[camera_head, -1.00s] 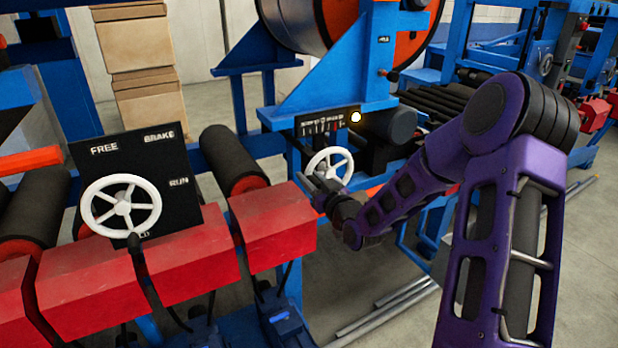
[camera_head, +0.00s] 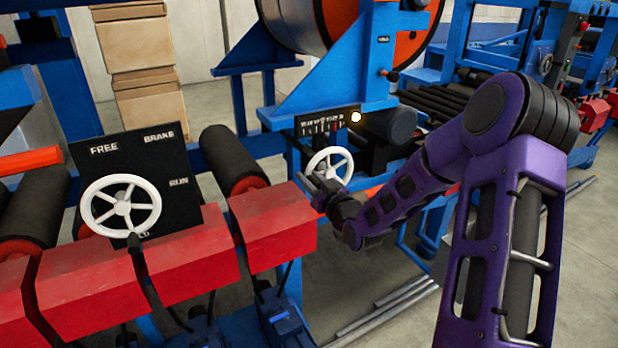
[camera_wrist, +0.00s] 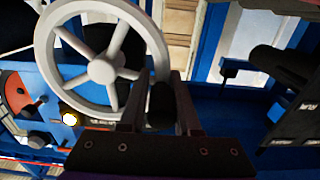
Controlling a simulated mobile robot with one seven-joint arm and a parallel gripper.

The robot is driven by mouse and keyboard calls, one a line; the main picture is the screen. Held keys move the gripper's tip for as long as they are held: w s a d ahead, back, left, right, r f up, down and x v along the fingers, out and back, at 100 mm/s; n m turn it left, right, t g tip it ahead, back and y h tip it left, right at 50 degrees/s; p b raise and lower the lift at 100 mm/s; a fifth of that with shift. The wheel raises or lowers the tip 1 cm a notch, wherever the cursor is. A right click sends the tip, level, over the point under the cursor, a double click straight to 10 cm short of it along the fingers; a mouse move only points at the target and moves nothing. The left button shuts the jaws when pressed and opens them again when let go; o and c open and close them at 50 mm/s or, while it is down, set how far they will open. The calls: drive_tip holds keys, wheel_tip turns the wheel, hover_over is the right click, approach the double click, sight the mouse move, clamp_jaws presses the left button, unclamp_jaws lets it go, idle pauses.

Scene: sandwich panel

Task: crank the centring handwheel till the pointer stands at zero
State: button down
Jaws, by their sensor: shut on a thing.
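The white centring handwheel (camera_head: 330,163) stands under a dark scale plate (camera_head: 325,121) on the blue frame. The scale carries light marks and some red; its pointer is too small to read. My gripper (camera_head: 317,186) is at the wheel's lower left rim. In the wrist view my gripper (camera_wrist: 160,95) is shut on the dark handle (camera_wrist: 160,104) at the rim of the handwheel (camera_wrist: 104,68). The gripper fingers hide part of the handle.
A second white handwheel (camera_head: 121,206) stands at the left before a black panel (camera_head: 140,165) marked FREE, BRAKE and RUN. Red blocks (camera_head: 270,225) and a dark roller (camera_head: 230,160) lie left of my gripper. A lit yellow lamp (camera_head: 356,117) sits beside the scale.

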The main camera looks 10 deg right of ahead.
drive_tip(key=shift+a, duration=0.2)
